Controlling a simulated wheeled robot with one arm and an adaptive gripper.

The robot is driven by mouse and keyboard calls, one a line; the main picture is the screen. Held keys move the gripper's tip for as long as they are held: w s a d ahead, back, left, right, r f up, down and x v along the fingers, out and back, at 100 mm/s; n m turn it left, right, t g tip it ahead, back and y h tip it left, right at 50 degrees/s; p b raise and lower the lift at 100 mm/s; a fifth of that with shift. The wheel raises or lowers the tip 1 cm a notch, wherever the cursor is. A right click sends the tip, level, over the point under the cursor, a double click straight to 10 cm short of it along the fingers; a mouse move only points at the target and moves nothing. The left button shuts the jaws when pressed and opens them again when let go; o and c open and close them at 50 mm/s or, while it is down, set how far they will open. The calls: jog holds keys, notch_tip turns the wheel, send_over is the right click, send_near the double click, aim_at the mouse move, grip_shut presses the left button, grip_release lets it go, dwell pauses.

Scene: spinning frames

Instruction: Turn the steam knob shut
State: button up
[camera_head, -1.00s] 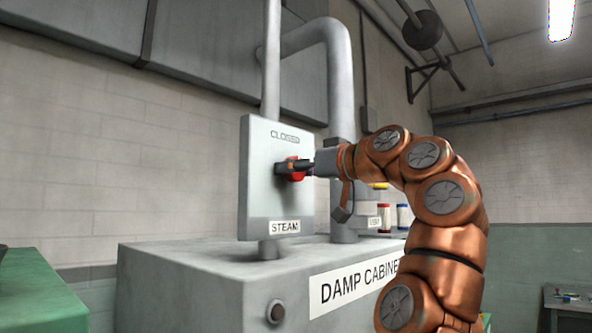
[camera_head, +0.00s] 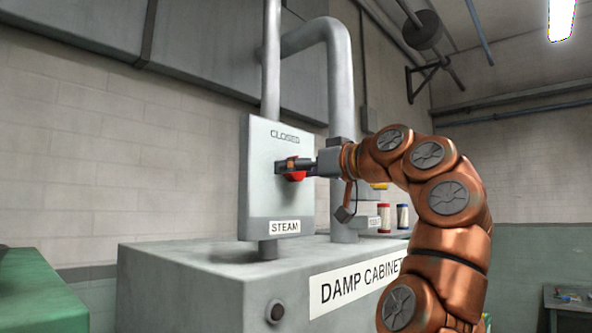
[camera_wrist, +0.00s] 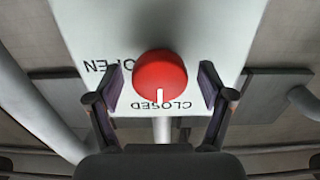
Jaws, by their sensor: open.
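The red steam knob (camera_wrist: 160,72) sits on the light grey panel (camera_head: 261,205) marked STEAM. In the wrist view its white pointer line points to the word CLOSED, which appears upside down; the word OPEN lies to the left. In the head view the knob (camera_head: 296,177) is partly hidden behind my gripper (camera_head: 284,166). My gripper is open, with one finger on each side of the knob. In the wrist view, gaps show between both fingers and the knob.
The panel stands above the grey damp cabinet (camera_head: 190,262), with pipes (camera_head: 341,90) behind it. Red and blue spools (camera_head: 393,218) stand right of the panel, close behind my arm. A green surface (camera_head: 40,290) lies at lower left.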

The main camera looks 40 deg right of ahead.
jog(key=v, duration=1.1)
jog(key=shift+s, duration=0.25)
jog(key=shift+d, duration=0.1)
